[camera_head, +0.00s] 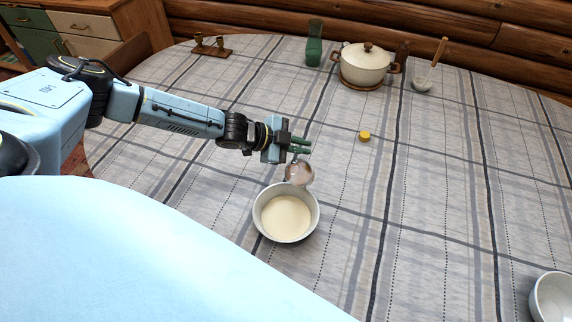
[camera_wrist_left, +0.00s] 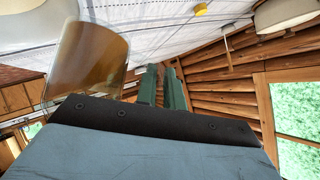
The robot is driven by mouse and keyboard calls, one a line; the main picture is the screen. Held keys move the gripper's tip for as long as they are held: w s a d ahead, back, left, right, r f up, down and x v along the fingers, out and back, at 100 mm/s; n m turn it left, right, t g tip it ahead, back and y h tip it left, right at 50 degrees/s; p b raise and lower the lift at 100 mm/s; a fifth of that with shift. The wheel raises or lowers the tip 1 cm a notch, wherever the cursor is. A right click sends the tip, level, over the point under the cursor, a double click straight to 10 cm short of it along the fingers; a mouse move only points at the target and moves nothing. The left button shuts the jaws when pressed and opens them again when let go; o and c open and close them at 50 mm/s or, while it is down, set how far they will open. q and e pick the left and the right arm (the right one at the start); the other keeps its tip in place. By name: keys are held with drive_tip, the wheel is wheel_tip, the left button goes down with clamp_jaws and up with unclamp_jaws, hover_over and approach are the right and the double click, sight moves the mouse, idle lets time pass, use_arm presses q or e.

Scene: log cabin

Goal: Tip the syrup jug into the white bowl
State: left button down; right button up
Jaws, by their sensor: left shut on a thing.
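The syrup jug (camera_head: 298,173) is a small glassy vessel just beyond and above the far rim of a white bowl (camera_head: 286,238). That bowl stands on the table and holds a pale cream-coloured filling. My left gripper (camera_head: 300,146) is shut on the jug and holds it off the table, tilted. In the left wrist view the jug (camera_wrist_left: 88,62) shows as a brown see-through cylinder beside the green fingers (camera_wrist_left: 165,85). The grip point itself is hidden. I cannot see any stream of syrup. My right gripper is not in view.
A second white bowl (camera_head: 545,298) is cut off at the lower right. A yellow cap (camera_head: 364,136) lies right of the gripper. A lidded pot (camera_head: 365,65), a green vase (camera_head: 314,45) and a small mortar-like dish (camera_head: 422,84) stand at the back. The right-middle tablecloth is clear.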

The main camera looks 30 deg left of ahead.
sight(296, 146)
use_arm(q)
drive_tip(key=shift+s+t+b, duration=0.25)
drive_tip(key=shift+t+b, duration=0.05)
drive_tip(key=shift+b, duration=0.4)
drive_tip(key=shift+s+r+m+t+b, duration=0.15)
drive_tip(key=shift+r+m+t+b, duration=0.2)
drive_tip(key=shift+b, duration=0.2)
drive_tip(key=shift+s+r+m+t, duration=0.25)
drive_tip(key=shift+r, duration=0.4)
drive_tip(key=shift+d+f+m+t+h+b, duration=0.1)
drive_tip(key=shift+f+m+t+h+b, duration=0.25)
drive_tip(key=shift+f+t+b, duration=0.45)
drive_tip(key=shift+r+m+t, duration=0.5)
drive_tip(key=shift+m, duration=0.05)
drive_tip(key=shift+s+r+m+t+h+b, duration=0.25)
drive_tip(key=shift+s+m+t+h+b, duration=0.25)
drive_tip(key=shift+m+t, duration=0.2)
drive_tip(key=shift+s+r+m+t+h+b, duration=0.25)
drive_tip(key=shift+s+m+t+h+b, duration=0.15)
drive_tip(key=shift+m+t+h, duration=0.25)
idle(0.6)
